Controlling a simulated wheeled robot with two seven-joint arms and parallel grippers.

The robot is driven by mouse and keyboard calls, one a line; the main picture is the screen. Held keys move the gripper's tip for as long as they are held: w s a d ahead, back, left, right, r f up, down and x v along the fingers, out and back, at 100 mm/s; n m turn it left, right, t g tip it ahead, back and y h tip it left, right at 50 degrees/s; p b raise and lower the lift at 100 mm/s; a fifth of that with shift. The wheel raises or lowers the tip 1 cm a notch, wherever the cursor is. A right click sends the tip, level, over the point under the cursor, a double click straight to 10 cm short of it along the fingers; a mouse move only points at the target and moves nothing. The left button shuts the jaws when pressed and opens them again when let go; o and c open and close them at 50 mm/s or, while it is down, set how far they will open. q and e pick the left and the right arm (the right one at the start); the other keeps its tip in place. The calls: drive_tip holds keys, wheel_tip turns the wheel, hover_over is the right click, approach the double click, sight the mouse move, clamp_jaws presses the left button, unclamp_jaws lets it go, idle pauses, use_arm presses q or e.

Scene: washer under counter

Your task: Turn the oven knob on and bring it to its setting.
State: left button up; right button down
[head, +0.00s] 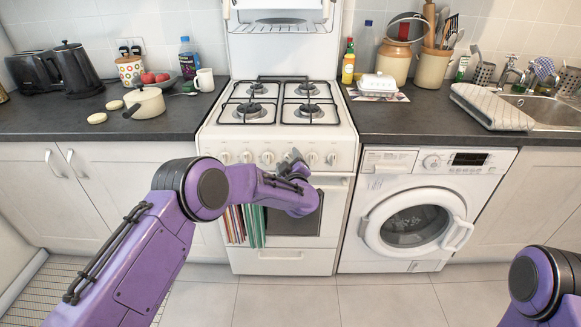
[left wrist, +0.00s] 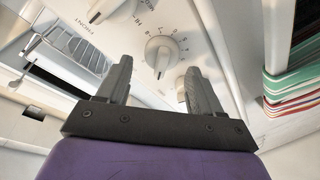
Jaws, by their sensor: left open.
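The white cooker (head: 278,188) has a row of white knobs on its front panel, such as this one in the head view (head: 246,157). My left gripper (head: 294,157) is at the panel, right of its middle, and hides part of the row. In the left wrist view my left gripper (left wrist: 160,88) is open, with nothing between its fingers. A white knob (left wrist: 160,53) with printed marks shows beyond the gap between the fingertips. Another knob (left wrist: 110,9) is at the upper left, and a third (left wrist: 181,86) is partly hidden behind the right finger.
Striped towels (head: 253,224) hang on the cooker front below my left forearm. Pan supports (head: 279,105) stand on the hob above the panel. A washing machine (head: 424,208) is to the right. Only part of my right arm shows at the lower right.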

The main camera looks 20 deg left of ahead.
use_arm(q)
drive_tip(key=v, duration=0.9)
drive_tip(key=shift+s+b, duration=0.35)
drive_tip(key=shift+b, duration=0.05)
drive_tip(key=shift+d+r, duration=0.1)
clamp_jaws()
idle(0.9)
